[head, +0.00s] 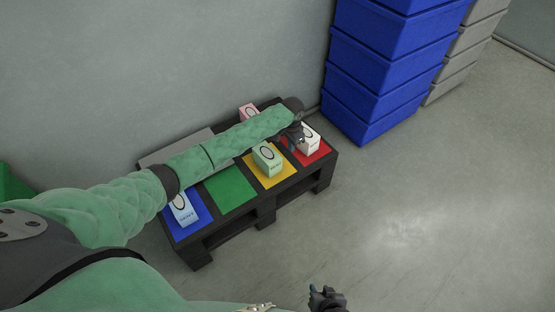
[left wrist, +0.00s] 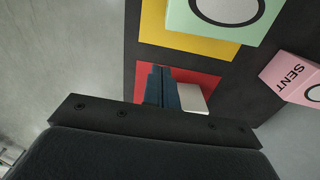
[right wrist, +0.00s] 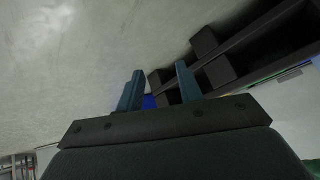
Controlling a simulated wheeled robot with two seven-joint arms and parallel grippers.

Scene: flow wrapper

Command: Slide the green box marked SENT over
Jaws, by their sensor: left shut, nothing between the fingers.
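The pale green box (head: 267,157) stands on the yellow square (head: 279,180) of a black pallet; its small lettering is too small to read. It also shows in the left wrist view (left wrist: 225,14), on the yellow patch. My left gripper (head: 299,141) is shut and empty, right of the green box and beside the white box (head: 311,140) over the red square. In the left wrist view its closed fingers (left wrist: 162,88) partly cover the white box (left wrist: 192,98). My right gripper (head: 323,292) is open and empty, low in front of the pallet; its fingers (right wrist: 159,88) are apart.
A pink box (head: 248,111) stands behind the green one; in the left wrist view it reads SENT. A pale blue box (head: 183,210) is on the blue square. The green square (head: 230,188) is bare. Stacked blue crates (head: 385,75) stand at right; the floor in front is clear.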

